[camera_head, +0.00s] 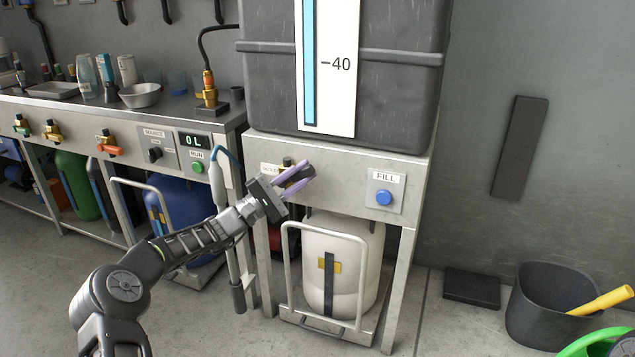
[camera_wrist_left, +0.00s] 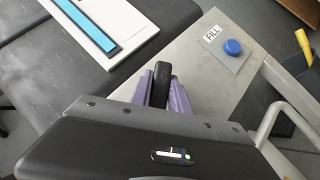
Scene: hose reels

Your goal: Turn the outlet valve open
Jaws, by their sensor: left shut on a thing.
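The outlet valve sits on the pale front panel below the big dark tank. Its brass-coloured stem (camera_head: 287,162) shows just above my gripper. Its black handle (camera_wrist_left: 161,84) stands between the purple fingers in the left wrist view. My left gripper (camera_head: 302,177) has come in from the lower left and is shut on the handle. It also shows in the left wrist view (camera_wrist_left: 160,98). The gripper hides most of the valve and part of its label (camera_head: 269,168), so I cannot tell how far the handle is turned. My right gripper is not in view.
A blue FILL button (camera_head: 383,197) is right of the valve. A white container (camera_head: 341,255) stands below, behind a metal cart handle (camera_head: 288,262). The tank's gauge (camera_head: 327,100) shows a blue column. A dark bin (camera_head: 545,315) stands at right. Floor in front is clear.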

